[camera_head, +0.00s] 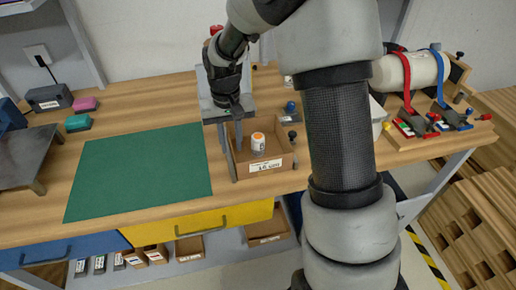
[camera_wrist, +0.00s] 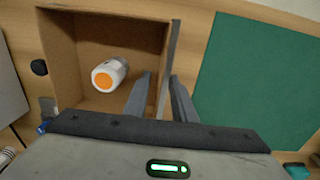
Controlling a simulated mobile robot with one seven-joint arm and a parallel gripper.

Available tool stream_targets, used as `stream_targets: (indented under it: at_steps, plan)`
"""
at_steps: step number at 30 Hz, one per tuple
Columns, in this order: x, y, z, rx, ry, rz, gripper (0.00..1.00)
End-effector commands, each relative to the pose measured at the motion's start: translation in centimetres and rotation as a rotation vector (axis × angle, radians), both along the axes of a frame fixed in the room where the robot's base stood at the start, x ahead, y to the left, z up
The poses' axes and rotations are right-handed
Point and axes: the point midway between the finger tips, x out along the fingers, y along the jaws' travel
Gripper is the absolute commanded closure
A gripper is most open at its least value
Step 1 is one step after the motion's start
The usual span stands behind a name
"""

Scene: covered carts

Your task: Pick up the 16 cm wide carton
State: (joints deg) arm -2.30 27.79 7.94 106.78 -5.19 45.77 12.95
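The open-topped brown carton (camera_head: 282,168) stands on the workbench, with a label reading 16 cm on its front. In the wrist view the carton (camera_wrist: 62,62) holds a white jar with an orange lid (camera_wrist: 108,75); the jar also shows in the head view (camera_head: 258,145). My gripper (camera_wrist: 160,98) is open, one finger inside the carton and one outside, with a side wall between them. A gap shows beside the wall, so I see no grip on it. In the head view my gripper (camera_head: 230,140) points down at the carton's left side.
A green mat (camera_head: 140,175) lies left of the carton. A wooden holder with red and blue straps around a pale cylinder (camera_head: 425,70) stands at the right. A dark metal stand (camera_head: 22,155) and pink and green blocks are at the left.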

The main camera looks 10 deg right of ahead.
Motion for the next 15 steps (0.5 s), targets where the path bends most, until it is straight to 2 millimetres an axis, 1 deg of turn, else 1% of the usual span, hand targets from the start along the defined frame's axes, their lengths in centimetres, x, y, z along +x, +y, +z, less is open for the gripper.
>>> stream_targets:
  at_steps: [1, 3, 4, 15]
  plan:
    - [0.00, 0.00, 0.01, 0.000, 0.000, 0.000, 0.85]
    - [0.00, 0.00, 0.02, 0.000, 0.000, 0.000, 0.97]
    - [0.00, 0.00, 0.02, 0.000, 0.000, 0.000, 1.00]
    - [0.06, -0.01, 0.28, 0.000, -0.002, 0.000, 1.00]
